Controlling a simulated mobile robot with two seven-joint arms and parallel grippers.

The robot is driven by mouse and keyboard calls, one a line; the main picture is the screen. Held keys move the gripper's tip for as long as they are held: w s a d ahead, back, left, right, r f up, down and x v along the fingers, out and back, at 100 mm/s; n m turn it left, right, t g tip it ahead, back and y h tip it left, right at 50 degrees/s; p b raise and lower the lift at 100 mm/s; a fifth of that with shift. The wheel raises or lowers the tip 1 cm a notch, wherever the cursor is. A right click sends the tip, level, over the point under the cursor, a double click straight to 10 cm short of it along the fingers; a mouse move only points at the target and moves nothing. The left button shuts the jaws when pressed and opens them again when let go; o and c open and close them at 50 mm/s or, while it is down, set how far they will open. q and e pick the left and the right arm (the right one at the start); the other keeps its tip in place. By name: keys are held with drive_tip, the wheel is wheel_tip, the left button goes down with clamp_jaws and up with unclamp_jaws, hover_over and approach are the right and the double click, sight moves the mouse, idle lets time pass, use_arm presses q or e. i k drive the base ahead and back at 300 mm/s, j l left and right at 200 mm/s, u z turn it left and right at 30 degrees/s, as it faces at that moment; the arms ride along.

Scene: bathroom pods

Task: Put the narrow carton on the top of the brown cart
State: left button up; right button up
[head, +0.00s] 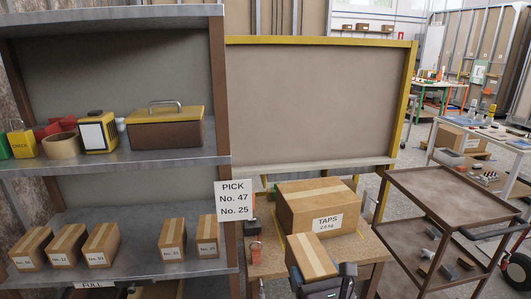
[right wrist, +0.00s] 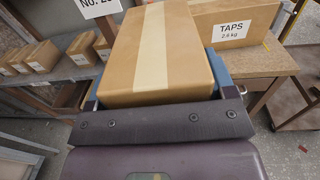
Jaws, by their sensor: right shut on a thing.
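The narrow carton (head: 311,256), brown with a pale tape strip, is in my right gripper (head: 325,280) at the bottom centre of the head view. In the right wrist view the carton (right wrist: 155,50) fills the space between the fingers, and any label on it is hidden. The gripper is shut on it, in front of the wooden bench. The brown cart (head: 439,188) stands to the right, apart from the gripper. Its top is an empty rimmed tray. My left gripper is out of view.
A large carton marked TAPS (head: 318,205) sits on the wooden bench (head: 367,250), close behind the held carton. A grey shelf unit (head: 125,270) on the left holds several small cartons. Loose parts lie on the cart's lower tray (head: 405,240). A white table (head: 475,140) stands behind the cart.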

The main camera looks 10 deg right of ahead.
sight(436, 199)
drive_tip(key=l+u, duration=0.15)
drive_tip(key=l, duration=0.55)
drive_tip(key=l+u, duration=0.15)
drive_tip(key=l, duration=0.6)
drive_tip(key=l+u, duration=0.15)
drive_tip(key=l, duration=0.6)
drive_tip(key=l+u, duration=0.1)
drive_tip(key=l, duration=0.6)
drive_tip(key=k+l+u, duration=0.15)
drive_tip(key=l, duration=0.6)
drive_tip(key=l+u, duration=0.2)
drive_tip(key=l, duration=1.4)
